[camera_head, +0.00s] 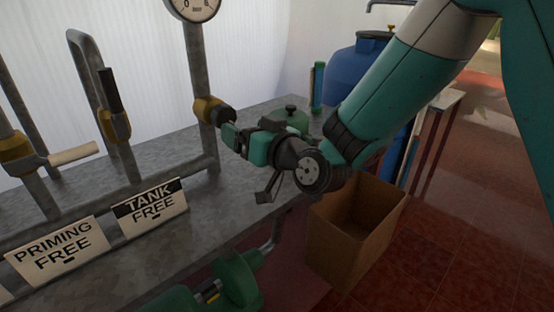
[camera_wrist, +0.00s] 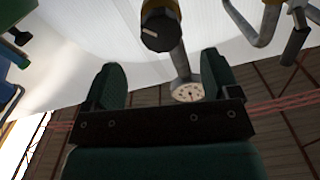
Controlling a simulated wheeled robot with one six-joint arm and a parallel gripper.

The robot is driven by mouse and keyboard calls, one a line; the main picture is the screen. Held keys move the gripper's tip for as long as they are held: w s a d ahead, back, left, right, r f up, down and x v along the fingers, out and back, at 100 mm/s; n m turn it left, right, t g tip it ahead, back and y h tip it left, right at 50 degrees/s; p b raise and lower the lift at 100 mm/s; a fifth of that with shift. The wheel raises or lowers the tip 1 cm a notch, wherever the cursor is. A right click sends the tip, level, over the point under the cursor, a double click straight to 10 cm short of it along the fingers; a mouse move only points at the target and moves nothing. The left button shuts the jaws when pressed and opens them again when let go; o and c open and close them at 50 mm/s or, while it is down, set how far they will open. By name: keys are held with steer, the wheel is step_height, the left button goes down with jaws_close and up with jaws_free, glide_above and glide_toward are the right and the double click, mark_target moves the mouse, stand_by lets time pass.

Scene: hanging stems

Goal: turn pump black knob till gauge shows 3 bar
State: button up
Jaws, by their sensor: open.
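The black knob (camera_wrist: 158,30), with a pale pointer line on its face, is beyond my fingertips near the top of the wrist view. In the head view the knob (camera_head: 221,116) sits on a brass valve body (camera_head: 205,109) on the upright pipe. My gripper (camera_head: 232,138) is beside the knob. In the wrist view my gripper (camera_wrist: 163,75) is open, with nothing between its fingers. The round gauge (camera_head: 193,7) tops the same pipe and is cut off by the frame. The gauge also shows small in the wrist view (camera_wrist: 187,93); its reading is too small to tell.
Other valves stand left on the metal bench (camera_head: 155,150), one with a wooden handle (camera_head: 73,154), one with a black lever (camera_head: 109,90). Signs read "PRIMING FREE" (camera_head: 60,250) and "TANK FREE" (camera_head: 150,207). A cardboard box (camera_head: 345,250) and blue barrel (camera_head: 352,75) are right.

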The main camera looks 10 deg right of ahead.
steer(key=b+v, duration=0.4)
steer(key=v, duration=0.4)
steer(key=shift+s+d+b, duration=0.25)
steer(key=shift+d+b, duration=0.05)
steer(key=shift+r, duration=0.1)
steer(key=s+d+r+n+g+h+p, duration=0.1)
steer(key=s+g+p, duration=0.4)
steer(key=s, duration=0.5)
steer(key=s+d+r+n+g+h+p, duration=0.1)
steer(key=s+d+r+g+h+p, duration=0.3)
steer(key=s+g, duration=0.6)
steer(key=shift+s+d+h+p, duration=0.4)
steer(key=shift+s+d+p, duration=0.1)
steer(key=shift+d+p, duration=0.6)
